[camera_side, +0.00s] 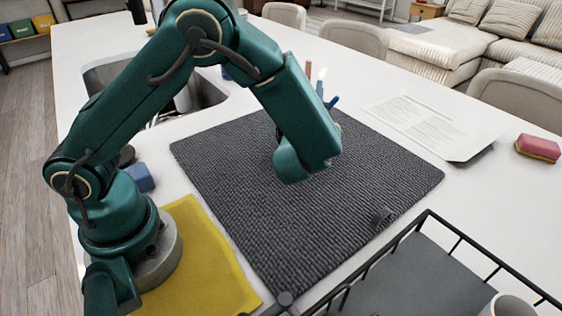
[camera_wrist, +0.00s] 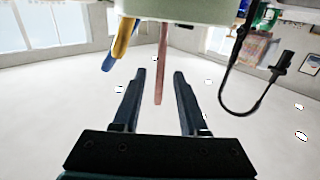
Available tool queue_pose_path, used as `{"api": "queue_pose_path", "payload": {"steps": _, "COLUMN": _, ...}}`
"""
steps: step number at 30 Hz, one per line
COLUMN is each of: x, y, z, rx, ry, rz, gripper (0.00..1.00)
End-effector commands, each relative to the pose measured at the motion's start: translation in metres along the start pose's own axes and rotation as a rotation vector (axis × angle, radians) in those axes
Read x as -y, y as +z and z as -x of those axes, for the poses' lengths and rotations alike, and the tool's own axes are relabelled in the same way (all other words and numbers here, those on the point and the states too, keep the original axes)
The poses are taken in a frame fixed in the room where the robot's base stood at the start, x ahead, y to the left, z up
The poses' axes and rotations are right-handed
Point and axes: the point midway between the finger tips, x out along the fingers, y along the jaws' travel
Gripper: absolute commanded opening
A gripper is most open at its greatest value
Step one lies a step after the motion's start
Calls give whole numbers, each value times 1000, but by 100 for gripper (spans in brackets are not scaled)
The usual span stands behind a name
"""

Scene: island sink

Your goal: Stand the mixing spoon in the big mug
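My gripper (camera_wrist: 160,73) is open in the wrist view, which is upside down. A pinkish-red handle (camera_wrist: 162,60) stands between its two fingers, with gaps on both sides. A yellow handle (camera_wrist: 124,38) and a blue handle (camera_wrist: 109,60) are beside it, left of the fingers. I cannot tell which handle is the mixing spoon's. All come out of a pale holder (camera_wrist: 190,10). In the side view my arm hides the holder and most of the gripper; a red handle (camera_side: 308,70) shows behind it. A pale cup (camera_side: 507,306), cut off by the frame, may be the big mug.
A dark woven mat (camera_side: 360,190) covers the middle of the counter, mostly clear. A black wire rack (camera_side: 427,213) is at front right, around the pale cup. A yellow cloth (camera_side: 205,270), blue block (camera_side: 139,178), papers (camera_side: 425,125), red sponge (camera_side: 538,148) and the sink (camera_side: 205,93) surround it.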

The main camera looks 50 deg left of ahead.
Motion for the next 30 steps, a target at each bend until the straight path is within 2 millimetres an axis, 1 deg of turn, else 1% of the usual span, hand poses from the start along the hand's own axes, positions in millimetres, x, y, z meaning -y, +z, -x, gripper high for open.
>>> {"api": "queue_pose_path", "payload": {"steps": 8, "x": 0, "y": 0, "z": 0, "rx": 1, "ry": 0, "rz": 0, "gripper": 55}}
{"api": "queue_pose_path", "payload": {"steps": 11, "x": 0, "y": 0, "z": 3, "rx": 1, "ry": 1, "rz": 0, "gripper": 55}}
{"api": "queue_pose_path", "payload": {"steps": 21, "x": -1, "y": 0, "z": 43, "rx": 0, "ry": 4, "rz": 0, "gripper": 55}}
{"api": "queue_pose_path", "payload": {"steps": 25, "x": 0, "y": 0, "z": 51, "rx": 1, "ry": 2, "rz": 0, "gripper": 55}}
{"api": "queue_pose_path", "payload": {"steps": 30, "x": 0, "y": 0, "z": 52, "rx": 0, "ry": 0, "rz": 0, "gripper": 55}}
